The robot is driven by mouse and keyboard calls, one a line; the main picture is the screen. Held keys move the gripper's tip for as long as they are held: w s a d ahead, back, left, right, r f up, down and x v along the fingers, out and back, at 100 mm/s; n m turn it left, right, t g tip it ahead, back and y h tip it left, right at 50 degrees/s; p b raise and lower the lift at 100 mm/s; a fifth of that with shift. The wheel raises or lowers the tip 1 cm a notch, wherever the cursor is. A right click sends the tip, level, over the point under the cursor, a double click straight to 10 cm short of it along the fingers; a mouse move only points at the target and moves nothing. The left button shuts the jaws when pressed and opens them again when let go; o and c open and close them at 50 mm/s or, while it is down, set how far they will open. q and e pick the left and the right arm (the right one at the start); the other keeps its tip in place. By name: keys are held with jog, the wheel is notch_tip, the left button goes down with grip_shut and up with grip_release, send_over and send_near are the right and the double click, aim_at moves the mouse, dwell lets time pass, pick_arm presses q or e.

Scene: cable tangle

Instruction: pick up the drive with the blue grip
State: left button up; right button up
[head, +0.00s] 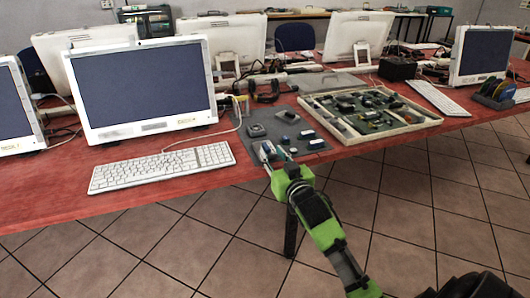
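Several small drives lie on a grey mat (262,116) at the front edge of the red table. A small dark drive with a bluish part (316,144) lies to the right of my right gripper. Another small drive (307,134) lies just behind it. At this size I cannot tell for sure which has the blue grip. My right gripper (277,157), green, reaches over the mat's front edge from the lower right. Small pale and coloured parts (267,149) show at its fingertips; whether it holds anything is unclear. My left gripper is not in view.
A wooden tray (425,121) full of small parts sits to the right of the mat. A white keyboard (160,168) and a monitor (140,85) stand to the left. A black box (397,68) is behind the tray. Tiled floor lies in front of the table (60,205).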

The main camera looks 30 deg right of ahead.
aim_at(268, 148)
jog(key=shift+b+x, duration=0.45)
jog(key=shift+x, duration=3)
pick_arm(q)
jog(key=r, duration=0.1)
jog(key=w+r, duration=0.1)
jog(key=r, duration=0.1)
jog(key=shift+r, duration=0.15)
pick_arm(e)
grip_shut()
